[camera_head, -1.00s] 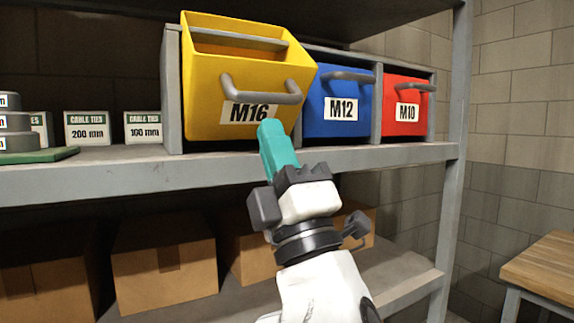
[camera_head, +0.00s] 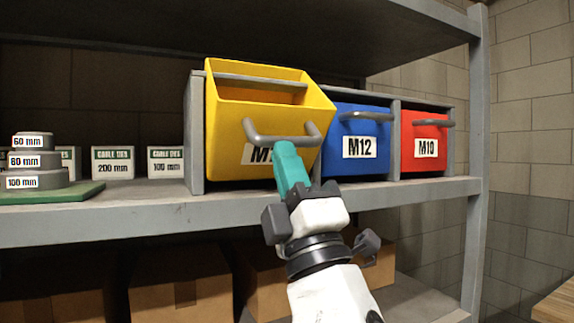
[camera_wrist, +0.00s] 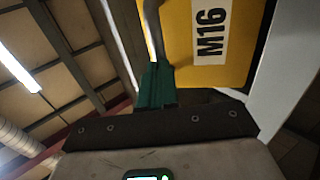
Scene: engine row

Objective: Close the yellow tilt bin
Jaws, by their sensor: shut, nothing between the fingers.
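The yellow tilt bin (camera_head: 230,137) labelled M16 is tipped forward and open in its rack on the shelf. A grey handle (camera_head: 262,138) spans its front. My gripper (camera_head: 285,148) has teal fingers that are shut and empty. In the head view the fingertips overlap the bin's front at the handle's lower edge and cover part of the label. In the wrist view the fingers (camera_wrist: 156,82) point at the yellow front (camera_wrist: 225,70), beside the M16 label and the grey handle. I cannot tell whether they touch it.
A blue bin (camera_head: 373,127) labelled M12 and a red bin (camera_head: 410,150) labelled M10 sit closed to the right. Cable tie boxes (camera_head: 113,160) and stacked grey discs (camera_head: 33,160) stand left. Cardboard boxes (camera_head: 170,285) fill the shelf below; the upper shelf (camera_head: 420,30) overhangs.

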